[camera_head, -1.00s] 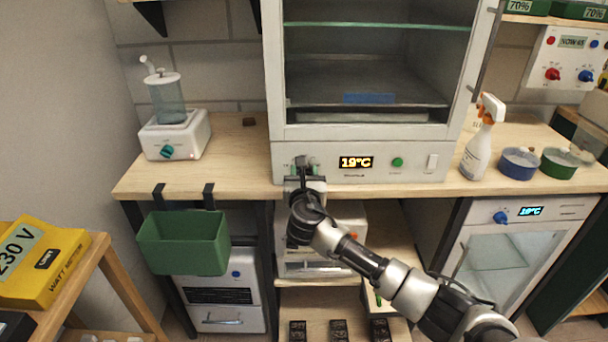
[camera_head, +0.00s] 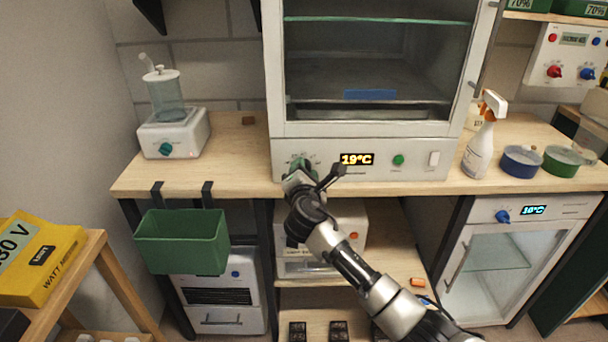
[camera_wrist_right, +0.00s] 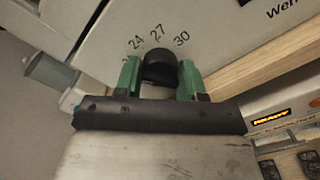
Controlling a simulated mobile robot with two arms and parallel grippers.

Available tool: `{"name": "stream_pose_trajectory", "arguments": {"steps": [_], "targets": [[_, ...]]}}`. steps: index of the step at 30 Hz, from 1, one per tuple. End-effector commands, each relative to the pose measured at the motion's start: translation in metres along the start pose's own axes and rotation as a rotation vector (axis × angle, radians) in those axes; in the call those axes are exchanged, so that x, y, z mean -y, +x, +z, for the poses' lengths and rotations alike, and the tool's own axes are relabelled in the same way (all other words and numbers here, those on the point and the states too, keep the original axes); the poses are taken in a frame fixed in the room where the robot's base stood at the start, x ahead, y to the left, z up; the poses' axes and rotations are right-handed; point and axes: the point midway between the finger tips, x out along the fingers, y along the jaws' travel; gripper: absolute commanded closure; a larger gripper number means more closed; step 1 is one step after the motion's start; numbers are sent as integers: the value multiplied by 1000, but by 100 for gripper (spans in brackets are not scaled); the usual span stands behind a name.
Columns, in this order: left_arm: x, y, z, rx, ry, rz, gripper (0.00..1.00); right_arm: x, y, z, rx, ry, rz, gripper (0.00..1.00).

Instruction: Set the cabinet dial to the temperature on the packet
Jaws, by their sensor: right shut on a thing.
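The cabinet (camera_head: 286,160) stands on the bench with its front panel facing me, and its display (camera_head: 356,160) reads 19°C. My right gripper (camera_head: 300,166) is at the dial at the panel's left end and mostly hides it in the head view. In the right wrist view the black dial knob (camera_wrist_right: 160,66) sits between the green fingertips of the right gripper (camera_wrist_right: 160,80), which is shut on it. The scale numbers 24, 27 and 30 show beyond the knob. I cannot make out the packet. My left gripper is not in view.
A spray bottle (camera_head: 482,140), a blue dish (camera_head: 521,162) and a green dish (camera_head: 562,162) stand right of the cabinet. A white device with a clear jar (camera_head: 174,130) is at left. A green bin (camera_head: 182,242) hangs from the bench edge. A small fridge (camera_head: 500,255) is below right.

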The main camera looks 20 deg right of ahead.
Motion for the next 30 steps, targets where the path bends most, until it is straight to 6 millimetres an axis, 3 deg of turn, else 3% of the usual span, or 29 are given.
{"name": "stream_pose_trajectory", "arguments": {"steps": [15,30], "targets": [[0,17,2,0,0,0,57,2,0,-2,-1,411,-2,84],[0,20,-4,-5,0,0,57,1,0,-1,-1,540,-2,84]]}}
